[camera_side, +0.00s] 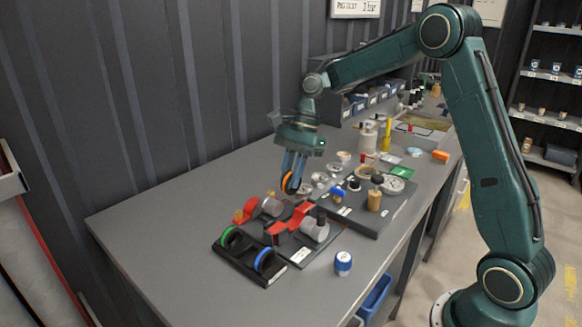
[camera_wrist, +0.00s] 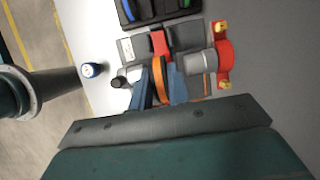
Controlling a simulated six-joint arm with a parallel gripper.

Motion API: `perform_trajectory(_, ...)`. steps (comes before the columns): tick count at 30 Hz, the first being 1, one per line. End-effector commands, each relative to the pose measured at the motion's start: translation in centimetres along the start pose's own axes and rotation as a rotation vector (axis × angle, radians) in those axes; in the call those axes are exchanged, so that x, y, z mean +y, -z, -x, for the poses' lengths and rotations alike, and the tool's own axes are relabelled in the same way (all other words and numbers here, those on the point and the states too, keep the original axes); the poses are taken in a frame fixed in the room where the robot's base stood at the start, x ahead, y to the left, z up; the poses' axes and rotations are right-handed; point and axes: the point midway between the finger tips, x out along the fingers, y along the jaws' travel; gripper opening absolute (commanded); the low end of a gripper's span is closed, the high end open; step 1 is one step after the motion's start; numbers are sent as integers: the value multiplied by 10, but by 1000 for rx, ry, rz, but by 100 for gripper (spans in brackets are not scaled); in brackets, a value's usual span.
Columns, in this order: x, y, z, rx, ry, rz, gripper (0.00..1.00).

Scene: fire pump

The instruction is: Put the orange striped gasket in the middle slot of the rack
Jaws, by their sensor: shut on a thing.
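The orange gasket (camera_side: 287,184) is a ring held on edge in my gripper (camera_side: 291,178), above the workbench. In the wrist view the gasket (camera_wrist: 160,78) stands between the two blue fingers of my gripper (camera_wrist: 160,84), which are shut on it. Its stripes are too small to make out clearly. The black rack (camera_side: 232,262) lies near the front of the bench, below and apart from the gasket. A green ring (camera_side: 227,237) stands in its left end and a blue ring (camera_side: 262,261) toward its right end. The space between them looks bare. The rack (camera_wrist: 160,14) is at the wrist view's top edge.
A plate with red and grey pump parts (camera_side: 315,229) sits right beside the rack. A dark board (camera_side: 366,216) with fittings is behind it. A blue-and-white can (camera_side: 343,263) stands at the front right. The bench's left part (camera_side: 165,235) is clear.

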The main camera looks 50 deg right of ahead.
Motion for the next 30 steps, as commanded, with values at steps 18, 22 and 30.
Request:
perform_trajectory(18,0,-2,1,0,0,1,0)
perform_trajectory(22,-3,-11,3,0,0,3,0)
perform_trajectory(30,-12,-62,12,-2,1,7,0)
